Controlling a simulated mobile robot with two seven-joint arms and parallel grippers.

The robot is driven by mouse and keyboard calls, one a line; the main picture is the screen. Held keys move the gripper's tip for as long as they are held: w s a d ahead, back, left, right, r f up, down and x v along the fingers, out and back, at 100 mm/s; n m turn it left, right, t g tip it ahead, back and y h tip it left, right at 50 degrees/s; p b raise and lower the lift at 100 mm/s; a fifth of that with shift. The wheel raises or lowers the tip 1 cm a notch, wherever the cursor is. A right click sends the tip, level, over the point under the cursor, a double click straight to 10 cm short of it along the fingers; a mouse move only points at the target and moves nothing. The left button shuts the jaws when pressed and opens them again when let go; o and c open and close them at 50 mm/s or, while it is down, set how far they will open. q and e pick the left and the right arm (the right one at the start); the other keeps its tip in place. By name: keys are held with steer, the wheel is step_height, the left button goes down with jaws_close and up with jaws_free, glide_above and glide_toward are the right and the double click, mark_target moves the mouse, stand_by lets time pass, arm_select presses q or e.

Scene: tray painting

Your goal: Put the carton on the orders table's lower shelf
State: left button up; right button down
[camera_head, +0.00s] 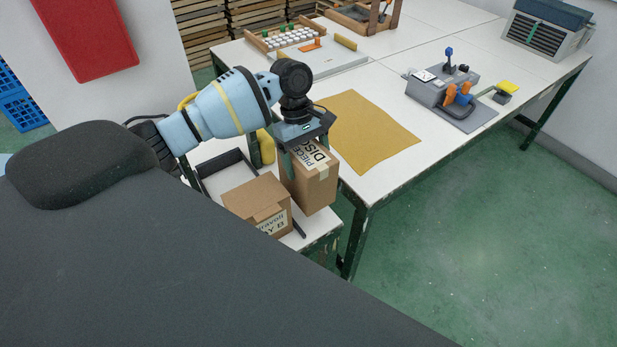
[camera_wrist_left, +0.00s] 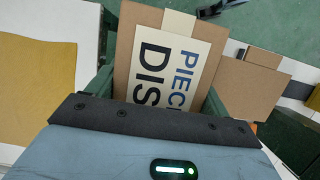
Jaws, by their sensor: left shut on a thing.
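A brown cardboard carton (camera_head: 318,186) with a pale printed label is held in my left gripper (camera_head: 305,160). The gripper comes from above and its fingers are shut on the carton's sides. In the left wrist view the carton (camera_wrist_left: 124,50) stands between the two green fingers (camera_wrist_left: 155,95), its label reading partly "PIEC" and "DIS". A second brown carton (camera_head: 258,203) with a label sits on a low white table just left of the held one. I cannot tell whether the held carton touches the surface below. No lower shelf can be made out clearly. My right gripper is not in view.
A long white table (camera_head: 385,185) with a mustard mat (camera_head: 372,133) stands behind and right. It bears a grey device with orange parts (camera_head: 455,97) and a rack of white pieces (camera_head: 293,40). A red panel (camera_head: 85,38) hangs at upper left. Green floor (camera_head: 480,235) is clear at right.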

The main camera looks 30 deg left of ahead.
arm_select(q)
steer(key=shift+f+b, duration=0.3)
steer(key=shift+f, duration=2.5)
steer(key=o, duration=1.8)
steer(key=shift+f, duration=0.1)
steer(key=v, duration=1.2)
steer(key=shift+p, duration=0.35)
